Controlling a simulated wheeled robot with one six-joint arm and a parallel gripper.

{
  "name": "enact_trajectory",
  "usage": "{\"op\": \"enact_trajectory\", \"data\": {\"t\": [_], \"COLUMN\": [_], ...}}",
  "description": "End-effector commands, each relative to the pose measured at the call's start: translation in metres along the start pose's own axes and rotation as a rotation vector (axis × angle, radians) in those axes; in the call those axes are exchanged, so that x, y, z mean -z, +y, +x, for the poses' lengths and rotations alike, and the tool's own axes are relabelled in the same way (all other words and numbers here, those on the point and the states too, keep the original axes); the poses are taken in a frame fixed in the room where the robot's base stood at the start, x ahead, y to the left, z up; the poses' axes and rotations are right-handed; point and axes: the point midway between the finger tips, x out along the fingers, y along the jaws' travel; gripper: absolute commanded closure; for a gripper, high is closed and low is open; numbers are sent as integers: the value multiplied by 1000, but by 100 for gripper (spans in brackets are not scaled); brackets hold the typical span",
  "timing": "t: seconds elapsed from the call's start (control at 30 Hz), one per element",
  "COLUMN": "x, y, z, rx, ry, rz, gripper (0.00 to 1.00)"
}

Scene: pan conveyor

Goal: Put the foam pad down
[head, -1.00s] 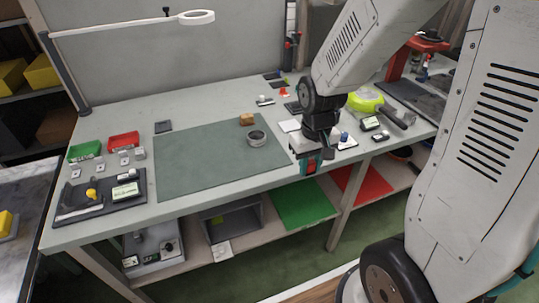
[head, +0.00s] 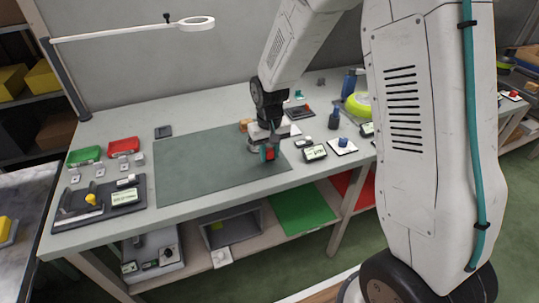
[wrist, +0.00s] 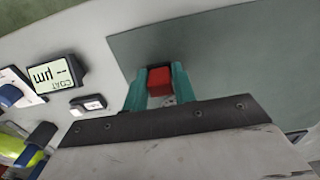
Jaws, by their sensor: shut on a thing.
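My gripper (head: 268,153) is shut on a small red block, the foam pad (head: 270,154). In the wrist view the red pad (wrist: 160,81) sits between the two teal fingertips (wrist: 159,88). In the head view the gripper hangs over the right part of the grey-green mat (head: 200,170), near its front right side. I cannot tell how far the pad is above the mat. The mat also shows beyond the fingers in the wrist view (wrist: 235,60).
An orange-brown block (head: 245,125) lies near the mat's back right edge. A round metal ring (head: 253,145) is partly hidden behind my gripper. A small display device (head: 315,153) stands right of the mat. The mat's left and middle are clear.

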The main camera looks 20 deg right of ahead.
Motion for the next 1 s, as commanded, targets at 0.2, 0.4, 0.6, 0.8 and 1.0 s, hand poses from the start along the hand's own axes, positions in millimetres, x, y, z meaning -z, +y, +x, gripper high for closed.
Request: {"op": "enact_trajectory", "data": {"t": [0.2, 0.4, 0.6, 0.8, 1.0], "x": [0, 0, 0, 0, 1], "y": [0, 0, 0, 0, 0], "z": [12, 14, 15, 15, -3], "rx": [0, 0, 0, 0, 0], "ry": [2, 1, 1, 1, 5], "rz": [0, 0, 0, 0, 0], "gripper": [92, 92, 52, 52, 52]}}
